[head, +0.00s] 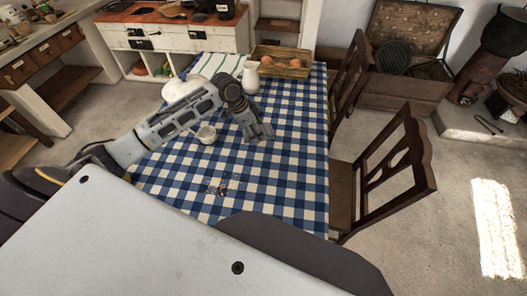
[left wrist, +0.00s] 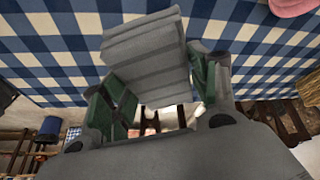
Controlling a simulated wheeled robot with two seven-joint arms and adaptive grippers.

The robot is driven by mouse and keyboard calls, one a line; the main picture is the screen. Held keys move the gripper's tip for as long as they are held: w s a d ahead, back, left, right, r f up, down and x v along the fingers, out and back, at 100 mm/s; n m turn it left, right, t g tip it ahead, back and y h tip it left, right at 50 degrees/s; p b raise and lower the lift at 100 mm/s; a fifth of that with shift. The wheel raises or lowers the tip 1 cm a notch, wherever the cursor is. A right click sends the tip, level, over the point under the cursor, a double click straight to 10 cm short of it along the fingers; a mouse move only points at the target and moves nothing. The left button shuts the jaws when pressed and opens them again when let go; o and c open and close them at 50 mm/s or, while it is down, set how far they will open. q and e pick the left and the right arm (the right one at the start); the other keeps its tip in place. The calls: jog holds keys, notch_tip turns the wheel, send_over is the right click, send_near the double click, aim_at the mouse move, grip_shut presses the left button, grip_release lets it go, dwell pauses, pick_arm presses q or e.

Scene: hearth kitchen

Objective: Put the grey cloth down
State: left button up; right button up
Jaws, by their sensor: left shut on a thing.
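My left gripper (head: 257,133) is over the table with the blue-and-white checked tablecloth (head: 285,175). In the left wrist view the gripper (left wrist: 160,88) is shut on the grey cloth (left wrist: 147,48), a folded, ridged bundle between its green-padded fingers. The checked tablecloth (left wrist: 45,50) shows behind the bundle. I cannot tell whether the cloth touches the table. In the head view the cloth is hard to tell apart from the grey gripper. My right gripper is not in view.
A white cup (head: 206,134) stands left of the gripper. A white jug (head: 250,79), a wooden tray (head: 296,72) and a green-striped towel (head: 215,64) are farther back. Small crumbs (head: 219,187) lie near the front. Chairs (head: 398,160) line the right side. The right half of the table is clear.

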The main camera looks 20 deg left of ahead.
pick_arm(q)
jog(key=shift+f, duration=0.35)
notch_tip(320, 180, down, 4)
jog(key=shift+f, duration=0.7)
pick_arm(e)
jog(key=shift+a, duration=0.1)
